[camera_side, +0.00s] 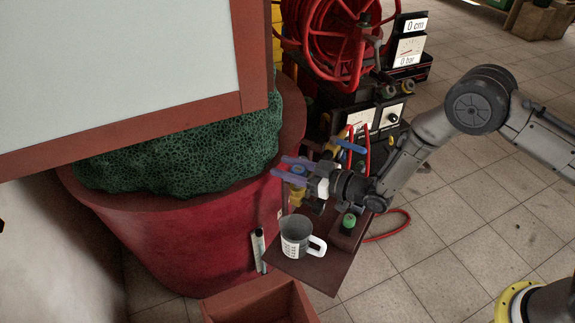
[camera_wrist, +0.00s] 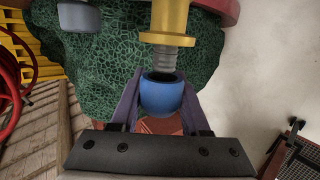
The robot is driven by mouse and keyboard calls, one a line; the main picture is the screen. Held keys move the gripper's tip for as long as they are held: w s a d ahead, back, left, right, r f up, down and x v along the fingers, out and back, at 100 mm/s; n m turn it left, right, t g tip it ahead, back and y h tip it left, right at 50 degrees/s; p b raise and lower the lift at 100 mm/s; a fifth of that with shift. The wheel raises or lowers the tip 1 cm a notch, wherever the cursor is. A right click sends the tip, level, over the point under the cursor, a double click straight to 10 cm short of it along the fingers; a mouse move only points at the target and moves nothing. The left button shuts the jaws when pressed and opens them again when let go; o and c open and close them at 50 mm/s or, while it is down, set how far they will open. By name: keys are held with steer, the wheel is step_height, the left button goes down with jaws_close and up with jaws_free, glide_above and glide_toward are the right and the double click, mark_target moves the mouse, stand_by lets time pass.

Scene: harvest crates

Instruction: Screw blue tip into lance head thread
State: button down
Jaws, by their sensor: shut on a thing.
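My gripper (camera_wrist: 160,105) has purple fingers closed on the blue tip (camera_wrist: 162,97), a short round cap with a dark opening. The lance head (camera_wrist: 168,22) is yellow with a grey ribbed thread (camera_wrist: 165,59). In the wrist view the thread's end is right at the tip's opening and in line with it. I cannot tell whether they touch or the thread has entered. In the side view my gripper (camera_side: 291,167) is above the small shelf, in front of the red pot. The blue tip (camera_side: 298,169) shows small between the fingers, close to yellow parts.
A brown shelf (camera_side: 318,273) holds a white measuring jug (camera_side: 290,247) and a green cap (camera_side: 349,221) on a dark block. A large red pot (camera_side: 200,245) stands on the left. A red hose reel (camera_side: 335,45) and gauges (camera_side: 408,50) are behind.

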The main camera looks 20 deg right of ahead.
steer(key=shift+f, duration=0.9)
steer(key=shift+c, duration=1.5)
jaws_free()
steer(key=shift+d, duration=0.1)
steer(key=v, duration=1.3)
steer(key=shift+s, duration=0.4)
steer(key=shift+d, duration=0.15)
